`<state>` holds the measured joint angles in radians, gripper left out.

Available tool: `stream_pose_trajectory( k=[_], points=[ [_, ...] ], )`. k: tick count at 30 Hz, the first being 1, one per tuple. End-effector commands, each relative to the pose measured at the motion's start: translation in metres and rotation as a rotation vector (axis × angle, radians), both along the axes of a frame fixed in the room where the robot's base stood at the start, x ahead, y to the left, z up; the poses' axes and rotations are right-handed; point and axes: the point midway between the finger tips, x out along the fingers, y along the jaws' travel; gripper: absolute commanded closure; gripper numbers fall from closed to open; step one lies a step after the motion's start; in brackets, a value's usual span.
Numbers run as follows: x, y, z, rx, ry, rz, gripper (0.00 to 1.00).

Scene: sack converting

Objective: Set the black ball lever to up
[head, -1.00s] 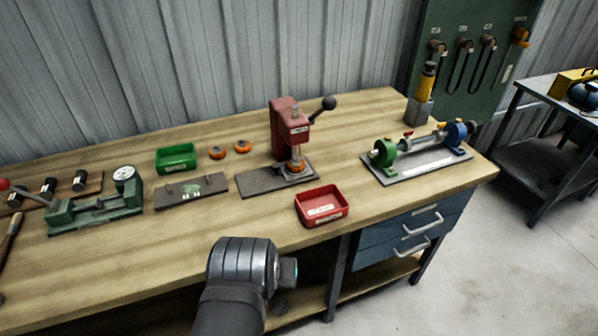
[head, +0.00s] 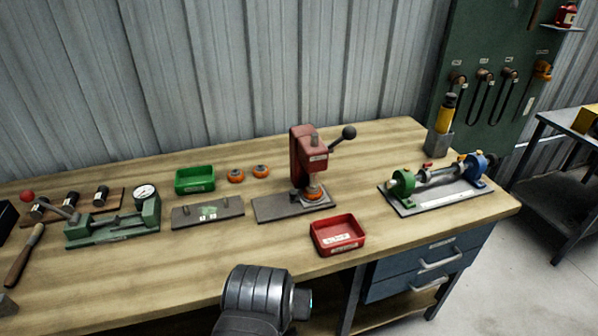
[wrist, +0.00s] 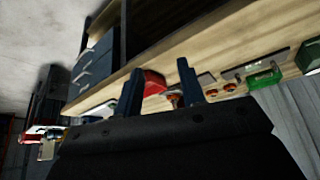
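The black ball lever (head: 349,132) sticks out to the upper right from the red press (head: 301,158), with its ball end above the press's midheight. The press stands on a dark base plate (head: 275,208) on the bench, with an orange part (head: 313,189) under its ram. The lever cannot be made out in the wrist view. My gripper (wrist: 160,66) shows in the wrist view with its two dark fingers apart and nothing held between them. It is in front of the bench, away from the press. In the head view only my arm shows, at the bottom.
A red bin (head: 337,235) stands at the bench's front, before the press. A green bin (head: 195,180) and two orange parts are left of it. A green and blue fixture (head: 437,186) is on the right. A green clamp with a gauge (head: 115,223) is on the left.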

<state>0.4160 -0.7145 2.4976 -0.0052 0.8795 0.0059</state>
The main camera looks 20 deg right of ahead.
Motion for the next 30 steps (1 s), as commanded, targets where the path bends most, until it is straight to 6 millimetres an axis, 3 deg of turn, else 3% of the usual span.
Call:
stream_pose_trajectory(
  k=[14, 17, 19, 23, 30],
  points=[
    [0.000, 0.000, 0.000, 0.000, 0.000, 0.000, 0.64],
    [0.001, -0.001, 0.000, -0.003, -0.003, -0.003, 0.48],
    [0.004, -0.007, 0.003, -0.019, -0.016, -0.019, 0.45],
    [0.022, -0.038, 0.014, -0.098, -0.085, -0.090, 0.45],
    [0.067, -0.121, 0.058, -0.320, -0.314, -0.213, 0.45]
  ],
)
